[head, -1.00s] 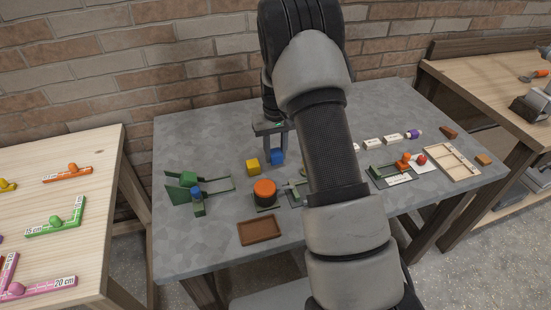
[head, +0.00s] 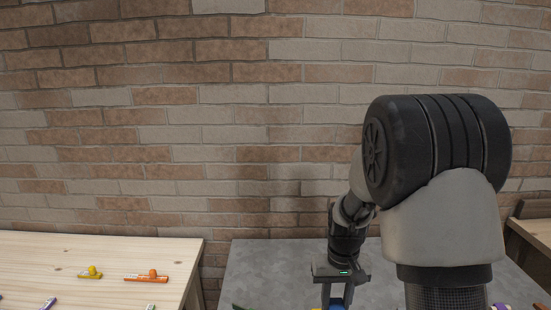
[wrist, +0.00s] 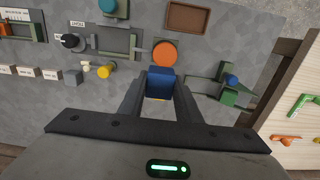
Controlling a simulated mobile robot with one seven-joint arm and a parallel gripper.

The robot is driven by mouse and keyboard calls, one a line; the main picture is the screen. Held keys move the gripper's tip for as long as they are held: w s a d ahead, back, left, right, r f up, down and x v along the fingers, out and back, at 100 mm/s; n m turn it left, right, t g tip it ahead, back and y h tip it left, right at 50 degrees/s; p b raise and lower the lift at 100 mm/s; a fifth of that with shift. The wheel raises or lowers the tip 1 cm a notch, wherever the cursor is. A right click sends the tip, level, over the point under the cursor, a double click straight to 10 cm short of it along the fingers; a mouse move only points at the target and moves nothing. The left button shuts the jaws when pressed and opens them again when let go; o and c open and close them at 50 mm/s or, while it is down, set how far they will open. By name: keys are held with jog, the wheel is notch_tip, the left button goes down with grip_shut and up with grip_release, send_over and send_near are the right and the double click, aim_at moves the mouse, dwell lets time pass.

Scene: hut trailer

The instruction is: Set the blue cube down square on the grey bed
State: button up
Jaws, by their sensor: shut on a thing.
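My gripper (wrist: 160,92) is shut on the blue cube (wrist: 160,84), which sits between the two fingertips in the wrist view. In the head view my gripper (head: 337,295) shows at the bottom edge, with part of the blue cube (head: 337,303) between its fingers. A sliver of yellow shows just below the cube in the wrist view. I cannot tell the cube's height above the table. A green-edged fixture with a grey floor (wrist: 116,43) lies up and left of the gripper; I cannot tell whether this is the grey bed.
An orange round piece (wrist: 165,54) stands just beyond the cube, with a brown tray (wrist: 188,17) behind it. A green fixture with a blue piece (wrist: 228,96) lies to the right. Small pieces, including a yellow cylinder (wrist: 106,70), lie left. Grey tabletop (wrist: 225,35) is bare at upper right.

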jog(key=s+a+r, duration=0.1)
jog(key=s+r, duration=0.1)
jog(key=s, duration=0.1)
jog(key=b, duration=1.6)
send_near(370, 308)
notch_tip(370, 308, down, 6)
jog(key=shift+b, duration=1.15)
jog(key=shift+f, duration=0.15)
jog(key=o, duration=1)
